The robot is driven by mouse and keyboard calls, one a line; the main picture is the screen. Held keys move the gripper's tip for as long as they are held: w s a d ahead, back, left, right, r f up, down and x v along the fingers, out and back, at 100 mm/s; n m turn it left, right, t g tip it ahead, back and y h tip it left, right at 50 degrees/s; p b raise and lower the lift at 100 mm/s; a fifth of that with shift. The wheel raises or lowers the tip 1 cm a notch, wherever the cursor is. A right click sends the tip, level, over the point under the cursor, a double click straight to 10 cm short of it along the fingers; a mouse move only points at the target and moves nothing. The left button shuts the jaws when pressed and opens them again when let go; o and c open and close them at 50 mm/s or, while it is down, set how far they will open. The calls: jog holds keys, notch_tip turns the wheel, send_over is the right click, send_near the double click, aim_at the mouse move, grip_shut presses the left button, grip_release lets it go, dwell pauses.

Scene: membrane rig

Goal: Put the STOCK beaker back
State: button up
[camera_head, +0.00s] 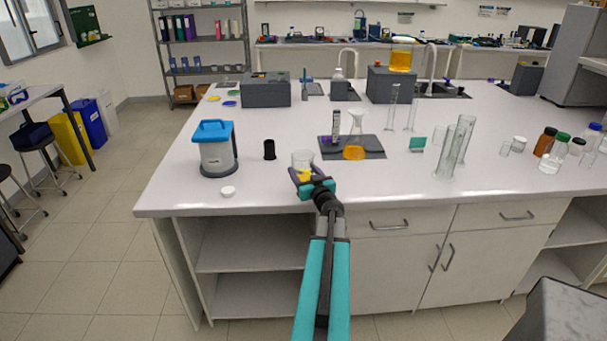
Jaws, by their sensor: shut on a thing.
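My gripper (303,173) is at the front edge of the white bench, with its arm reaching up from below. It is shut on a small clear beaker (302,158) with a little yellow at its bottom. The beaker looks upright; its base is partly hidden by the jaws, and I cannot tell whether it touches the bench. No STOCK lettering is readable on it. Another beaker of amber liquid (400,61) stands on a grey box (391,85) at the back.
A dark mat (374,148) right of the gripper holds a funnel-topped stand (356,121) and an orange-yellow dish (353,153). A blue-lidded container (216,149), a black cup (269,150) and a white cap (228,191) are left. Tall glass cylinders (446,150) stand right.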

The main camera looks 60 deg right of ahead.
jog(key=shift+f, duration=0.55)
jog(key=shift+f, duration=0.1)
jog(key=o, duration=1.3)
jog(key=shift+b+v, duration=0.8)
jog(key=shift+v, duration=4.25)
jog(key=shift+s+a+r+p, duration=0.1)
jog(key=shift+a+r+p, duration=0.15)
jog(key=shift+p, duration=0.25)
jog(key=shift+s+a+f+p, duration=0.1)
jog(key=shift+s+a+p, duration=0.25)
jog(key=shift+s+p, duration=0.3)
jog(key=shift+s+f, duration=0.1)
